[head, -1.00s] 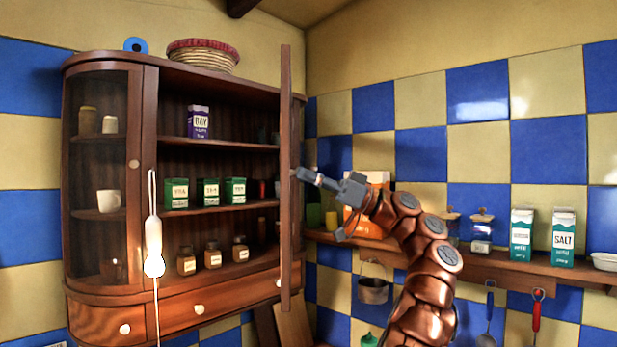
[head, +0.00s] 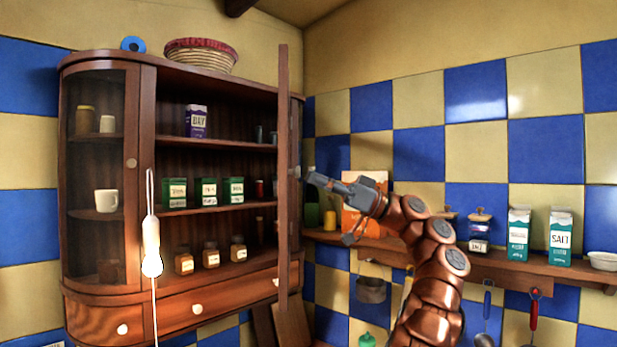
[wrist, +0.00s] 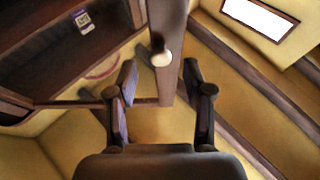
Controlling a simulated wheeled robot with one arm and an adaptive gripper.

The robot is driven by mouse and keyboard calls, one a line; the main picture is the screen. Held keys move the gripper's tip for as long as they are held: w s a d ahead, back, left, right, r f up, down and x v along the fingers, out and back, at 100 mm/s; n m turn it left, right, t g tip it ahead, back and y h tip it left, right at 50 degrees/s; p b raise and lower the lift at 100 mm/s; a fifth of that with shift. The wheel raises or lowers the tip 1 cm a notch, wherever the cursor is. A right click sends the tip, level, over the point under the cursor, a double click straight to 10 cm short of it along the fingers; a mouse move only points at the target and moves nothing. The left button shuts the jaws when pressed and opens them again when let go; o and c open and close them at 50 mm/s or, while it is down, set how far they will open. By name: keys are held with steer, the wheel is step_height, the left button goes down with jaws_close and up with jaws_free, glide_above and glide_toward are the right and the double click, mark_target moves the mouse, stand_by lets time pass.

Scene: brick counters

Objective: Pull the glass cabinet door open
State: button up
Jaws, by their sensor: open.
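The wooden cabinet (head: 215,88) hangs on the left wall. Its door (head: 283,200) stands swung out, seen nearly edge-on in the head view, and the shelves behind are exposed. The door's pale round knob (head: 297,172) is on its right face. In the wrist view the door frame (wrist: 166,25) runs down from the top, with the knob (wrist: 161,58) on it. My gripper (head: 312,180) is just right of the knob, with a small gap. Its two fingers (wrist: 158,88) are apart, one on either side of the frame's line in the wrist view, holding nothing.
A curved glass section (head: 97,180) at the cabinet's left is shut. A basket (head: 200,58) sits on top. Jars and boxes stand on the shelves. A wall shelf (head: 490,268) with cartons and hanging utensils runs behind my arm at right.

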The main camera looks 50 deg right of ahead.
steer(key=shift+v, duration=2.5)
